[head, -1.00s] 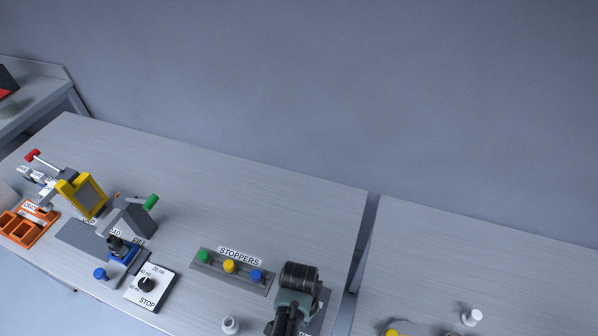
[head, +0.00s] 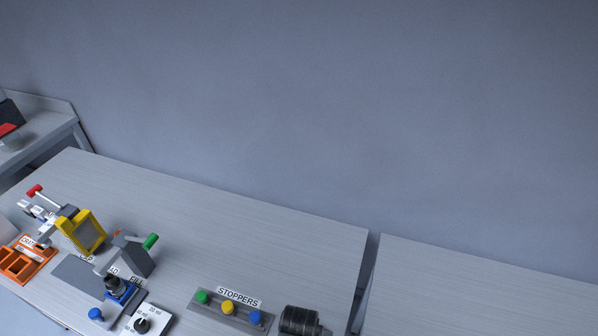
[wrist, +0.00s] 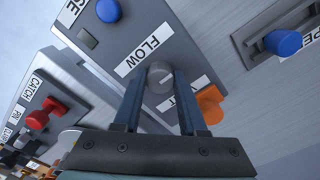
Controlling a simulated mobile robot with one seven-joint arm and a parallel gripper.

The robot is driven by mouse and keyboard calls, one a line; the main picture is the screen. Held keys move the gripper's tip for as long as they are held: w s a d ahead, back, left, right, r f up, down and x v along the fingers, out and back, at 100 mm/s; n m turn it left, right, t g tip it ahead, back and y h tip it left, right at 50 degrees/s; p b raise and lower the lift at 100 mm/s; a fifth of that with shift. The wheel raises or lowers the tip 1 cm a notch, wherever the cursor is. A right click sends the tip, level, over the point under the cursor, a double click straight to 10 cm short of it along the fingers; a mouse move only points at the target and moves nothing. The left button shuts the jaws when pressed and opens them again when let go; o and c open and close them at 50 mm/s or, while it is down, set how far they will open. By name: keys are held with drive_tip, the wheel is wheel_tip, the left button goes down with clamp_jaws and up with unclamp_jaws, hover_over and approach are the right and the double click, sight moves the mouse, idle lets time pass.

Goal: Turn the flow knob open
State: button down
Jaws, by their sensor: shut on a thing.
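The flow knob (wrist: 160,80) is a small round grey knob with a pale line on its face. It sits on a grey panel beside a white label reading FLOW (wrist: 143,54) in the wrist view. My gripper (wrist: 160,73) has one dark finger on each side of the knob and is shut on it. The fingers hide part of the panel around the knob. In the head view I cannot make out the flow knob or my fingers.
In the wrist view, an orange knob (wrist: 209,103) is close to the right finger. A blue knob (wrist: 108,10), a red knob (wrist: 38,119) and another blue knob (wrist: 283,42) are around it. The head view shows a STOPPERS rack (head: 212,312) and an orange tray (head: 23,262).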

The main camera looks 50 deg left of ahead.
drive_tip(key=shift+w, duration=0.1)
drive_tip(key=shift+c, duration=2.3)
unclamp_jaws()
drive_tip(key=shift+r, duration=0.1)
wheel_tip(320, 180, up, 13)
drive_tip(key=b, duration=0.1)
